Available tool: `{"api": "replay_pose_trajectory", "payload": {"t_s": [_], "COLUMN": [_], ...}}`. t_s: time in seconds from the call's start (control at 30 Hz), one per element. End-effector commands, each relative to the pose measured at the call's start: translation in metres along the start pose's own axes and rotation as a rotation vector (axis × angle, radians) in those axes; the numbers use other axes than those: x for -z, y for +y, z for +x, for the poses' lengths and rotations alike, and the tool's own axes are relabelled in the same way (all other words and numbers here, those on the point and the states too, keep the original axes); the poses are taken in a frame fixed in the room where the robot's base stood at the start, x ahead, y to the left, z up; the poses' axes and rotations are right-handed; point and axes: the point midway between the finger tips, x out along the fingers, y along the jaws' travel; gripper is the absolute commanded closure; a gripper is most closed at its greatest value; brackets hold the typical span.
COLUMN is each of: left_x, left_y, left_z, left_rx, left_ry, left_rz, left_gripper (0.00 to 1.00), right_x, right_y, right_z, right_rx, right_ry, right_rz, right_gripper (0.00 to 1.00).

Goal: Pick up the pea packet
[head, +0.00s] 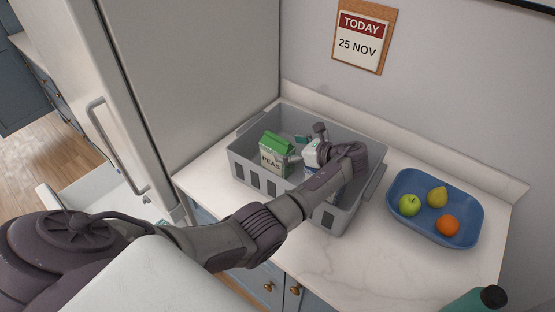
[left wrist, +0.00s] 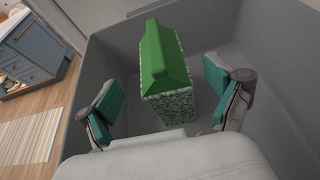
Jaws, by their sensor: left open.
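The pea packet (head: 273,157) is a carton with a green gabled top and the word PEAS on its pale front. It stands upright at the left end of the grey crate (head: 247,182). My left gripper (head: 304,146) is inside the crate, just right of the packet. In the left wrist view, the green-topped packet (left wrist: 168,75) stands between the two spread teal-padded fingers of my left gripper (left wrist: 168,98). Gaps show on both sides, so the fingers seem not to touch it. The packet's lower part is hidden in the head view.
The crate walls rise close around my left gripper. A blue tray (head: 399,219) with a green apple (head: 410,205), a pear (head: 437,197) and an orange (head: 447,225) sits to the right. A fridge (head: 205,85) stands left.

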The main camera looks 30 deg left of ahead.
Motion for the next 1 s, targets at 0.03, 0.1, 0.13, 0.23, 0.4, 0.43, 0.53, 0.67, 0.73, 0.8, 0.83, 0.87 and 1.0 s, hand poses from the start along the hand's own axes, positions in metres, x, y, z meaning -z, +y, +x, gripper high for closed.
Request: {"api": "replay_pose_trajectory", "payload": {"t_s": [0.03,0.1,0.13,0.23,0.4,0.43,0.53,0.67,0.73,0.8,0.83,0.87,1.0], "left_x": [0.001,0.0,0.001,0.003,0.007,0.008,0.006,0.002,0.001,0.001,0.001,0.001,0.001], "left_y": [0.0,0.0,0.0,0.0,-0.001,-0.001,-0.002,-0.002,-0.002,-0.002,-0.002,-0.002,-0.002], "left_z": [0.004,0.007,0.008,0.015,0.037,0.041,0.055,0.059,0.058,0.058,0.058,0.058,0.058], "left_rx": [0.001,0.0,0.0,-0.001,-0.001,-0.001,-0.001,0.0,0.0,0.0,0.0,0.0,0.0], "left_ry": [0.0,0.001,0.001,0.0,0.0,-0.001,0.0,0.0,0.0,0.0,0.0,0.0,0.001], "left_rz": [-0.001,0.0,0.0,-0.001,-0.003,-0.003,-0.003,0.0,0.0,0.0,0.0,0.0,0.0], "left_gripper": [0.08,0.08,0.08,0.08,0.08,0.08,0.08,0.08,0.08,0.08,0.13,0.18,0.42], "right_x": [0.003,0.008,0.011,0.018,0.017,0.015,0.011,0.009,0.01,0.01,0.01,0.01,0.01], "right_y": [0.005,0.013,0.016,0.025,0.029,0.028,0.025,0.019,0.014,0.01,0.009,0.009,0.009], "right_z": [0.004,0.004,0.005,0.012,0.035,0.04,0.049,0.049,0.048,0.048,0.048,0.048,0.048], "right_rx": [-0.006,-0.015,-0.019,-0.03,-0.035,-0.034,-0.031,-0.023,-0.017,-0.013,-0.011,-0.01,-0.011], "right_ry": [0.004,0.012,0.015,0.028,0.029,0.028,0.023,0.019,0.02,0.02,0.02,0.02,0.019], "right_rz": [0.0,0.0,0.0,0.003,0.004,0.004,0.004,0.005,0.005,0.005,0.005,0.004,0.003], "right_gripper": [0.6,0.6,0.6,0.6,0.6,0.6,0.6,0.6,0.6,0.6,0.6,0.6,0.6]}}
